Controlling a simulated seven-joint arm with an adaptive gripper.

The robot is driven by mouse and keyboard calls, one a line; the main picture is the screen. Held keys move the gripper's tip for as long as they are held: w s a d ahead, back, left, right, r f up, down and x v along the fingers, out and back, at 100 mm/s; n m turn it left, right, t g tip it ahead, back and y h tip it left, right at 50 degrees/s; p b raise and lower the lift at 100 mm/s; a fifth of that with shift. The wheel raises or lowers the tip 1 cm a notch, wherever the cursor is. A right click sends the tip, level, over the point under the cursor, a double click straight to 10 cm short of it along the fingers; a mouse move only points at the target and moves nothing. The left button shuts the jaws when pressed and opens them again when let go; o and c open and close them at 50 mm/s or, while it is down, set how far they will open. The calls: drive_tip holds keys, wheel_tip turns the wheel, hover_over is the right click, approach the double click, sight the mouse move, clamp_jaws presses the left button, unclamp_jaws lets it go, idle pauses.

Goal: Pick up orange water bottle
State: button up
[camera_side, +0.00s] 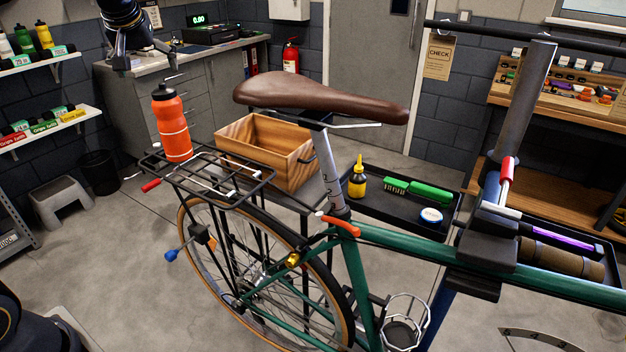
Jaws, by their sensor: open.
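The orange water bottle (172,125) has a black lid and stands upright at the left end of the bike's black rear rack (262,188). My gripper (146,68) is open and empty. It hangs at the upper left, above and a little left of the bottle's lid, apart from it.
A wooden box (258,148) stands just right of the bottle. The air above the orange bottle is clear.

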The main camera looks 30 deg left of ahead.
sight(166, 102)
drive_tip(key=x, duration=1.2)
drive_tip(key=shift+w+f, duration=0.25)
drive_tip(key=shift+w, duration=0.05)
drive_tip(key=shift+r, duration=0.1)
drive_tip(key=c, duration=1.9)
